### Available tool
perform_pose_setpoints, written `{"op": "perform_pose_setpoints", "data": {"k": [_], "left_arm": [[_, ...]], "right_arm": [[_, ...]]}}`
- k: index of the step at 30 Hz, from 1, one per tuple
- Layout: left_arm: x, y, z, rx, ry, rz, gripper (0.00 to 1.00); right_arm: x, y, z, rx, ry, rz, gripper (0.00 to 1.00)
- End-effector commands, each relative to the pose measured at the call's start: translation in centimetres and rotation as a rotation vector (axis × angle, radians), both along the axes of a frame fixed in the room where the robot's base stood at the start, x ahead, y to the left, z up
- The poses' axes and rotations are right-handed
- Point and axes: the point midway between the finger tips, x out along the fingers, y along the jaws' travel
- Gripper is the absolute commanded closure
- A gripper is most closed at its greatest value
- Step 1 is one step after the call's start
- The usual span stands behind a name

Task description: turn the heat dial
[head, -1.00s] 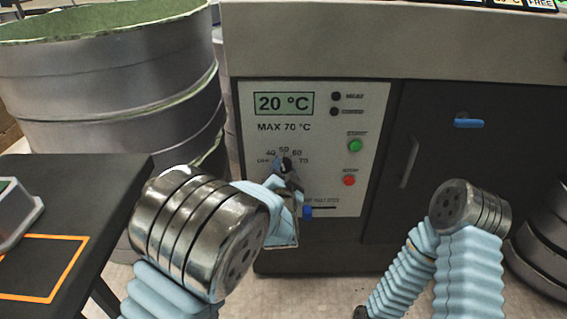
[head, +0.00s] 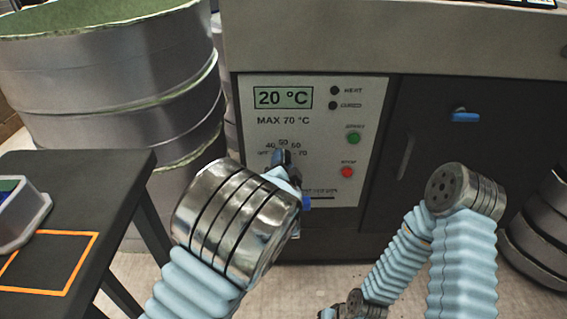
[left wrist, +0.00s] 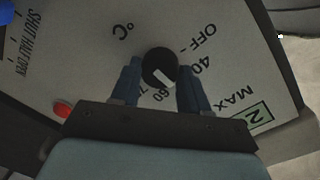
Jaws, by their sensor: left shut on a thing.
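The heat dial (left wrist: 160,66) is a round black knob with a white pointer mark, on the pale control panel (head: 365,115). In the left wrist view it sits between the two blue fingers of my left gripper (left wrist: 160,80), which is shut on it. The pointer mark aims between the 40 and the 60; a finger seems to cover the 50. In the head view my left gripper (head: 283,158) is at the dial and hides most of it. The display (head: 283,98) reads 20 °C, above "MAX 70 °C". My right gripper's fingers are not visible.
A green button (head: 353,138) and a red button (head: 347,172) sit right of the dial. A blue slider (head: 305,203) is just below it. A black table (head: 85,190) stands at left, with large grey drums (head: 120,100) behind it.

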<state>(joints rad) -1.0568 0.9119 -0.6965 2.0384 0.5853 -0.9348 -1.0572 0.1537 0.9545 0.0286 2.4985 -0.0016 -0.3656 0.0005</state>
Motion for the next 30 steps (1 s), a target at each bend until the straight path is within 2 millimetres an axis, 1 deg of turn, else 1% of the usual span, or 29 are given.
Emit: {"op": "perform_pose_setpoints", "data": {"k": [2, 3, 7, 15, 17, 19, 23, 30], "left_arm": [[0.0, 0.0, -0.2, 0.001, 0.004, 0.0, 0.86], [0.0, 0.0, -0.2, 0.001, 0.004, 0.0, 0.51], [0.0, 0.0, -0.1, 0.0, 0.003, -0.001, 0.31], [-0.1, 0.0, 0.0, -0.001, 0.001, 0.0, 0.3], [-0.3, 0.0, 0.0, -0.001, 0.001, 0.0, 0.3], [-0.9, -0.1, 0.1, -0.001, 0.0, -0.001, 0.3], [-3.3, -0.1, 0.2, -0.001, 0.001, -0.003, 0.3], [-9.3, 0.0, 0.7, 0.0, 0.003, -0.004, 0.3]], "right_arm": [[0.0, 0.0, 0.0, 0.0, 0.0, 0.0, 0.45], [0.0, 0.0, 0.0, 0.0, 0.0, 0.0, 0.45], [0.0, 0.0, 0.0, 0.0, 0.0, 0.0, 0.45], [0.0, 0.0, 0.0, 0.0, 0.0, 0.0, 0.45], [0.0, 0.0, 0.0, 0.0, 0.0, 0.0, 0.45], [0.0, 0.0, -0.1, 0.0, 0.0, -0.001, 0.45], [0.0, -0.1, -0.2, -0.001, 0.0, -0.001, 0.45], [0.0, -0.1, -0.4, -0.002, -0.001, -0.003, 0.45]]}}
